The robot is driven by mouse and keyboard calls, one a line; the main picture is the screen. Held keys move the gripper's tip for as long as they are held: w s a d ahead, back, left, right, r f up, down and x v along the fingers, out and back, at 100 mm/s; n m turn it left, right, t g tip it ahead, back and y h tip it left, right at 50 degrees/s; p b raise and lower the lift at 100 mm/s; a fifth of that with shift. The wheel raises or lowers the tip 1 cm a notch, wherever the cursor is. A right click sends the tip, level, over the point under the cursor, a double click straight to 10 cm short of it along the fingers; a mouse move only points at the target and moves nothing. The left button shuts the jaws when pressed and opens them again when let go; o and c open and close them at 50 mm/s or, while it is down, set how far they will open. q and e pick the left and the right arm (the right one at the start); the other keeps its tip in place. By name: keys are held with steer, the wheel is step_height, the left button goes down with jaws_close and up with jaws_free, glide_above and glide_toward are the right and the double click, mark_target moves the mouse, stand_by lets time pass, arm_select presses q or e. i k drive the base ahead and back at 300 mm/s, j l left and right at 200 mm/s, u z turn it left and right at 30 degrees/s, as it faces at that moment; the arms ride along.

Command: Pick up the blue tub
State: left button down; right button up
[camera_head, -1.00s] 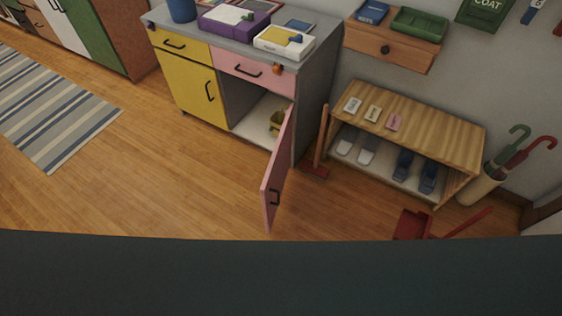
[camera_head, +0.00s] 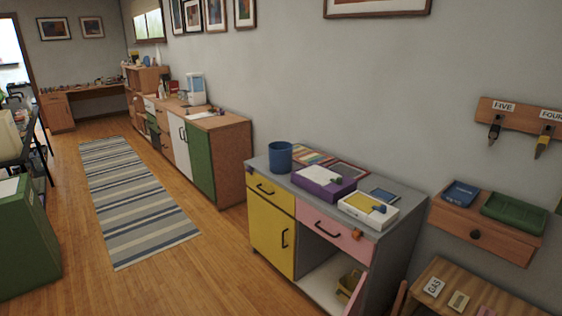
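A blue tub (camera_head: 280,157), round and open at the top, stands upright on the back left part of the grey cabinet top (camera_head: 262,172). Nothing touches it from the front. Neither of my grippers shows in the head view, so their distance from the tub cannot be seen.
Beside the tub lie a purple box (camera_head: 324,185), a white box (camera_head: 368,210) and flat coloured items. The cabinet has a yellow door (camera_head: 271,240) and an open compartment at right. A striped rug (camera_head: 130,200) and bare floor (camera_head: 205,265) lie left. A wall shelf (camera_head: 480,235) is at right.

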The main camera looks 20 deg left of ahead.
mark_target(280, 153)
steer(key=i+j+z, duration=0.1)
steer(key=i+j, duration=0.15)
steer(key=i+j+z, duration=0.1)
steer(key=j, duration=0.3)
steer(key=i+j+z, duration=0.1)
steer(key=i+j, duration=0.25)
steer(key=i+j+z, duration=0.15)
steer(key=j, duration=0.25)
steer(key=i+j+z, duration=0.1)
steer(key=j, duration=0.3)
steer(key=i+j+z, duration=0.1)
steer(key=i+j, duration=0.2)
steer(key=i+j+z, duration=0.1)
steer(key=j, duration=0.4)
steer(key=i+j+z, duration=0.1)
steer(key=j, duration=0.35)
steer(key=i, duration=0.05)
